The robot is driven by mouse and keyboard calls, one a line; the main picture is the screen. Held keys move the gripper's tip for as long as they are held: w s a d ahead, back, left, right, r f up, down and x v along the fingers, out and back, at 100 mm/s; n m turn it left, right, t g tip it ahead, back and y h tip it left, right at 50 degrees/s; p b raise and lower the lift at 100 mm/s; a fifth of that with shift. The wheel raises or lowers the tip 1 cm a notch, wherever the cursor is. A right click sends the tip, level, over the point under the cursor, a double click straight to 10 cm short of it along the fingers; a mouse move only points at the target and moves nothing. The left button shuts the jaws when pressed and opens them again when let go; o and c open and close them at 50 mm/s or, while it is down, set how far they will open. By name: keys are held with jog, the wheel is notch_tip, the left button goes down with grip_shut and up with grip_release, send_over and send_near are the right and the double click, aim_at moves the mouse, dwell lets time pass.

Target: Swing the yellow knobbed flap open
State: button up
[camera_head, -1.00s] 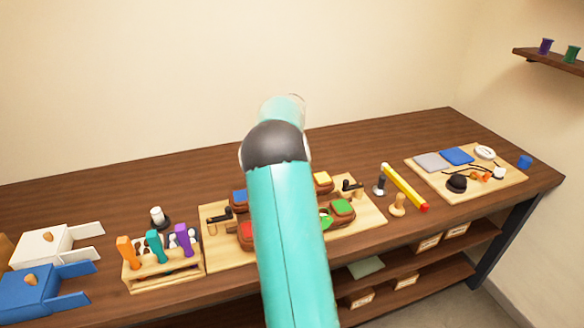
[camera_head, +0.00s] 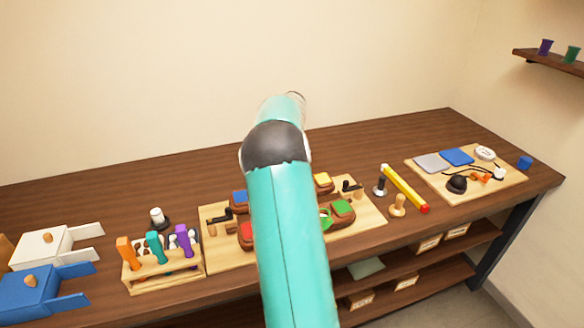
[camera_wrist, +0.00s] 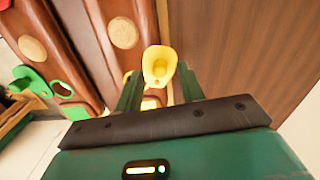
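The yellow knob (camera_wrist: 158,64) shows in the wrist view just between the tips of my gripper's two green fingers. More yellow, seemingly part of the flap (camera_wrist: 150,104), shows below it between the fingers. My gripper (camera_wrist: 160,72) has its fingers spread, one on each side of the knob; whether either touches it I cannot tell. In the head view a yellow-topped brown block (camera_head: 323,180) sits at the back of the wooden board, right of my arm. My gripper is hidden behind my teal arm there.
Blue, red and green (camera_head: 342,208) pieces share the board (camera_head: 370,215). A tool rack (camera_head: 165,275) stands left, a yellow-red bar (camera_head: 404,188) right. The table behind is clear.

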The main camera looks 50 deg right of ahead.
notch_tip(320, 180, up, 13)
dwell(0.3)
dwell(0.5)
